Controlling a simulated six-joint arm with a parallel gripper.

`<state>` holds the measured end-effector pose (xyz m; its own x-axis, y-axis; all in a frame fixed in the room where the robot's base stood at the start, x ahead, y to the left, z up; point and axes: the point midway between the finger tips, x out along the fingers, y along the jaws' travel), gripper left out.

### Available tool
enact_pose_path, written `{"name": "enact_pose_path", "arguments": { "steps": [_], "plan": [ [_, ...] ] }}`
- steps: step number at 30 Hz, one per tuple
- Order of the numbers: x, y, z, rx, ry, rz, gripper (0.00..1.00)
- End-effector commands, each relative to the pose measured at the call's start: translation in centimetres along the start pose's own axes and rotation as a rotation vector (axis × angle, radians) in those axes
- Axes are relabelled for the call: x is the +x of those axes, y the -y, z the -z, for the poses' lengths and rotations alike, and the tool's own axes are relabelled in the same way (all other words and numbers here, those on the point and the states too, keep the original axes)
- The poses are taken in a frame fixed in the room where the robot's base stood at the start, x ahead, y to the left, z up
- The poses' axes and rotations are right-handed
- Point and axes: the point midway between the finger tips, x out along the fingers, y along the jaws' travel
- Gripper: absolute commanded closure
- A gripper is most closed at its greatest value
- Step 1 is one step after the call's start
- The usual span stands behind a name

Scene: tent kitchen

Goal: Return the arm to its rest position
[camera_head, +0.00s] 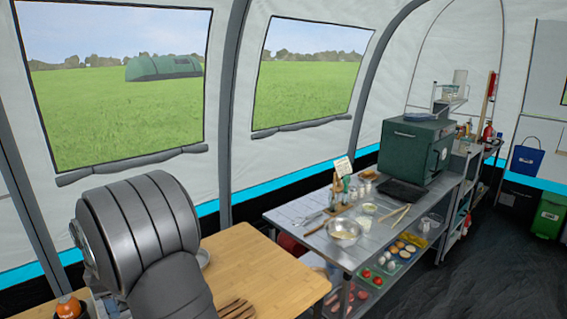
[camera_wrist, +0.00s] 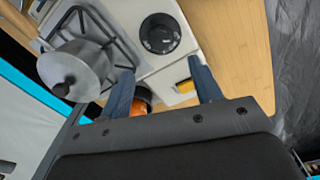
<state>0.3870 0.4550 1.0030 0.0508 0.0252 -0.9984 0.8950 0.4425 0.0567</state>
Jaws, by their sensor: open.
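My gripper (camera_wrist: 159,70) shows in the wrist view, with its two blue-grey fingers spread apart and nothing held between them. It points down over a white surface beside a stove. In the head view, my large grey arm link (camera_head: 135,230) fills the lower left, in front of the wooden counter (camera_head: 275,270). The gripper itself does not show there.
In the wrist view, a lidded metal pot (camera_wrist: 75,68) sits on the stove grate (camera_wrist: 93,22). A round black item (camera_wrist: 160,34), an orange item (camera_wrist: 137,107) and a yellow item (camera_wrist: 185,87) are near the fingers. A metal table (camera_head: 310,210) with utensils and a green oven (camera_head: 415,150) stands right.

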Motion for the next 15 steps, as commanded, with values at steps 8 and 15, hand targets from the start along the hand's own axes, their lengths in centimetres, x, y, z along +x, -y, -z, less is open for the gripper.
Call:
{"name": "enact_pose_path", "arguments": {
  "steps": [8,15],
  "plan": [
    [5.7,0.0,0.0,0.0,0.001,0.003,0.42],
    [9.3,0.0,0.0,0.0,0.001,0.002,0.42]
  ]
}}
